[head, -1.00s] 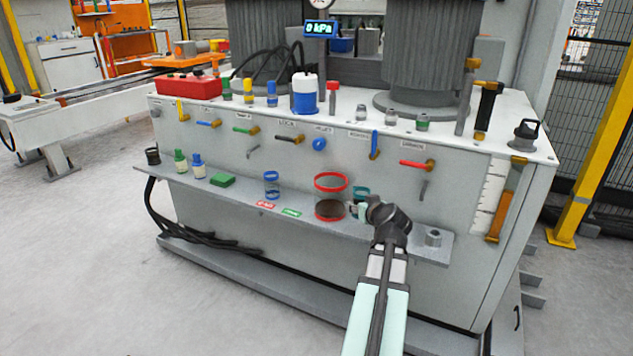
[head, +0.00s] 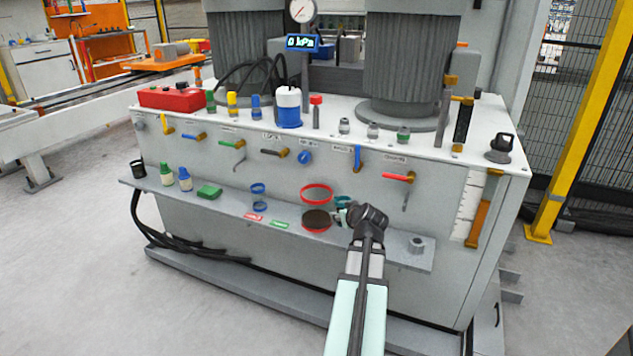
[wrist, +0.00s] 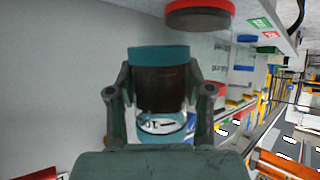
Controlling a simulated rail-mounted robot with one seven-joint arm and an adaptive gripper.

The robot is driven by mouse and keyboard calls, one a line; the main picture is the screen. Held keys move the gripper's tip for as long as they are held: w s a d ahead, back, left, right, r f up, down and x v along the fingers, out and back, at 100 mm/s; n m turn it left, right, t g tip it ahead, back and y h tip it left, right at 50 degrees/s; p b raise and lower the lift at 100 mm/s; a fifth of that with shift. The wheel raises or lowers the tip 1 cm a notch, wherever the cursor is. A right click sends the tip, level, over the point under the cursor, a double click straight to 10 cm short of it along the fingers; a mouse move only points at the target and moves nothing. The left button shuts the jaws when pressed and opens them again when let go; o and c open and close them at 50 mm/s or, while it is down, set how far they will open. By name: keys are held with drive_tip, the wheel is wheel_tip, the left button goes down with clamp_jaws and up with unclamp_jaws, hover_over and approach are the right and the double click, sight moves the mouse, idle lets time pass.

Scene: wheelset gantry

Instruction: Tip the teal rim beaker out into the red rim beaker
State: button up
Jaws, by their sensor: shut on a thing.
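The teal rim beaker (wrist: 159,85) is between the fingers of my gripper (wrist: 160,95) in the wrist view, with dark brown contents behind its clear wall. In the head view the teal rim beaker (head: 342,201) is mostly hidden behind my gripper (head: 350,214); I cannot tell its exact tilt. The red rim beaker (head: 317,190) stands upright on the shelf just left of it, clear-walled, with something dark at its base. A red-banded part of the red rim beaker (wrist: 199,20) shows at the top of the wrist view.
Red and green labels lie before the beakers. Valve handles, including a red one (head: 397,177), project above the shelf.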

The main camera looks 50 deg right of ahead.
drive_tip(key=shift+w+d+r+n+g+y+p, duration=0.2)
drive_tip(key=shift+w+r+g+p, duration=0.5)
drive_tip(key=shift+p, duration=1.4)
drive_tip(key=shift+w+d+r+n+g+y+p, duration=0.1)
drive_tip(key=shift+w+r+n+g+y+p, duration=0.25)
drive_tip(key=shift+g+p, duration=1.15)
drive_tip(key=r+p, duration=0.2)
drive_tip(key=p, duration=0.1)
drive_tip(key=w+r+p, duration=0.1)
drive_tip(key=r+p, duration=0.2)
drive_tip(key=shift+p, duration=0.4)
drive_tip(key=shift+w+f+n+g+y+p, duration=0.15)
drive_tip(key=shift+n+g+y+p, duration=0.15)
drive_tip(key=shift+g, duration=0.3)
drive_tip(key=shift+f+g+p, duration=0.2)
drive_tip(key=shift+g+p, duration=0.1)
drive_tip(key=shift+g, duration=0.1)
drive_tip(key=shift+f+n+g+p, duration=0.3)
drive_tip(key=shift+g+p, duration=0.15)
drive_tip(key=shift+g, duration=0.45)
drive_tip(key=shift+n+g+y+p, duration=0.25)
drive_tip(key=shift+g+y+p, duration=0.3)
drive_tip(key=shift+g, duration=0.65)
drive_tip(key=shift+r, duration=0.2)
